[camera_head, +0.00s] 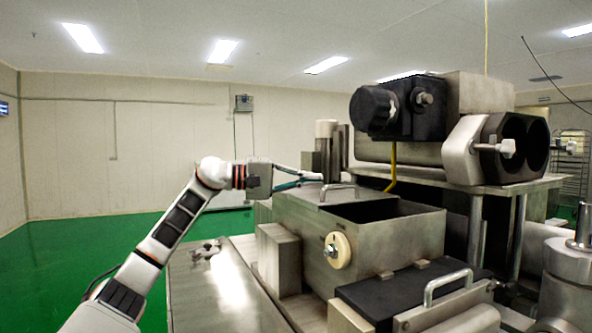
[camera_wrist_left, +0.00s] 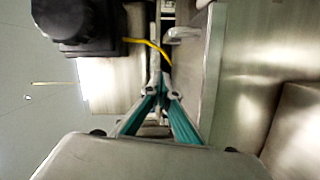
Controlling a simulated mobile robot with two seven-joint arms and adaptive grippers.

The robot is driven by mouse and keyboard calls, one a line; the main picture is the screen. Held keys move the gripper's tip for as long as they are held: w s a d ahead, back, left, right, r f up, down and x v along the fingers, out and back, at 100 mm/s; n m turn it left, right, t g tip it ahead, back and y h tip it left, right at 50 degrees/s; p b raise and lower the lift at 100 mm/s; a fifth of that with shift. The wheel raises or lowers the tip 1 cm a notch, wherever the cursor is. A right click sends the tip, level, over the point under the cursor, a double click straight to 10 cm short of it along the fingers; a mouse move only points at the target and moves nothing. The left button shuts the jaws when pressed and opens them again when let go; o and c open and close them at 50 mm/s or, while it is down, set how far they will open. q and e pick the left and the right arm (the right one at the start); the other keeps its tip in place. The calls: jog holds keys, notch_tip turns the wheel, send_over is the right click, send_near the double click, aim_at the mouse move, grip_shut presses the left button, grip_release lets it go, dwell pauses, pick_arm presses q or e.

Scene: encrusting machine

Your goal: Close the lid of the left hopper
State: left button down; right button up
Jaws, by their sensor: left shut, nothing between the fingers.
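The left hopper (camera_head: 385,243) is a metal box with a round cream knob on its front. Its top shows a dark opening on the right. A flat metal lid plate (camera_head: 300,207) with a bar handle (camera_head: 338,188) covers the left part of the top. My left gripper (camera_head: 318,177) is shut and empty, just behind and left of the handle. In the left wrist view, the teal-sided fingers (camera_wrist_left: 162,88) meet beside the lid's edge (camera_wrist_left: 211,70), and the handle (camera_wrist_left: 184,35) lies ahead of them. Whether the fingers touch the lid is unclear. My right gripper is not in view.
A black and steel motor unit (camera_head: 400,108) stands above and behind the hopper on the right. A yellow cable (camera_head: 392,168) hangs behind the opening. A black cover with a bar handle (camera_head: 447,282) is in front. Green floor (camera_head: 90,235) is open at left.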

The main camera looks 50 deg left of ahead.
aim_at(342, 188)
pick_arm(q)
jog(key=shift+w+d+f, duration=0.15)
jog(key=shift+w+d, duration=0.5)
jog(key=shift+d, duration=0.2)
jog(key=shift+s+d+f, duration=0.1)
jog(key=shift+s+d, duration=0.1)
jog(key=shift+d, duration=0.2)
jog(key=shift+s+d+f, duration=0.1)
jog(key=shift+s+d, duration=0.05)
jog(key=shift+d, duration=0.25)
jog(key=shift+s+d+f, duration=0.1)
jog(key=shift+s+d, duration=0.1)
jog(key=shift+d, duration=0.4)
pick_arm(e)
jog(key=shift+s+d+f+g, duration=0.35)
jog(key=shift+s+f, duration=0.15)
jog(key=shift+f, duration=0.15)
pick_arm(q)
jog(key=shift+d, duration=0.1)
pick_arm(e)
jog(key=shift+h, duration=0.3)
